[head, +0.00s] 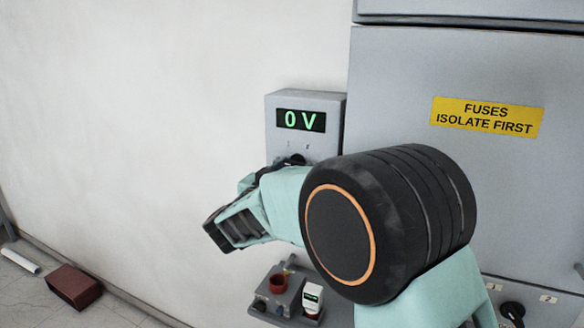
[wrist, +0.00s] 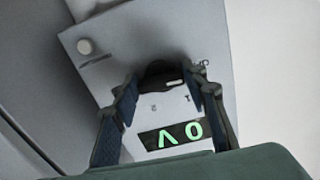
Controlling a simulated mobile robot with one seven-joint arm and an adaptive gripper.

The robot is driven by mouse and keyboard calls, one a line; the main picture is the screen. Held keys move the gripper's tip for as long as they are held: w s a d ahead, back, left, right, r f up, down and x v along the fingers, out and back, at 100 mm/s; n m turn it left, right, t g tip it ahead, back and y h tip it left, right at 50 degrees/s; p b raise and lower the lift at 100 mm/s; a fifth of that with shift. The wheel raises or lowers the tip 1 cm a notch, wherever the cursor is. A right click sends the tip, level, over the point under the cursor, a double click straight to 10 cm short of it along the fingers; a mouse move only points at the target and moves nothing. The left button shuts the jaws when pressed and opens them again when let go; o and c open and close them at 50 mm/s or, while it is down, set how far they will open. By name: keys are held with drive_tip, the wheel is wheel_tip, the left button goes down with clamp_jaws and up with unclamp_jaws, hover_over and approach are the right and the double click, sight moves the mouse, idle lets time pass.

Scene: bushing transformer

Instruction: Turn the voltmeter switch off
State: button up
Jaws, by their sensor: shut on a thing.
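The voltmeter (head: 336,110) is a grey box on the wall, and its green display (head: 301,120) reads 0 V. In the wrist view the box appears turned nearly upside down, with the display (wrist: 172,135) low in the picture. The voltmeter switch is a dark round knob (wrist: 158,72) with a short white mark on its rim. My gripper (wrist: 165,84) is shut on the knob, one finger on each side of it. In the head view my arm hides most of the knob and the lower box.
A grey cabinet (head: 440,180) with a yellow fuses sign (head: 487,116) stands close on the right. A small grey unit with a red part (head: 278,283) is below. A pale round button (wrist: 84,46) is on the voltmeter. A reddish-brown block (head: 75,286) lies on the floor.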

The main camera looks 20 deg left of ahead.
drive_tip(key=shift+n, duration=0.5)
drive_tip(key=o, duration=1.2)
drive_tip(key=shift+c, duration=0.2)
drive_tip(key=s, duration=1.2)
drive_tip(key=shift+a, duration=0.45)
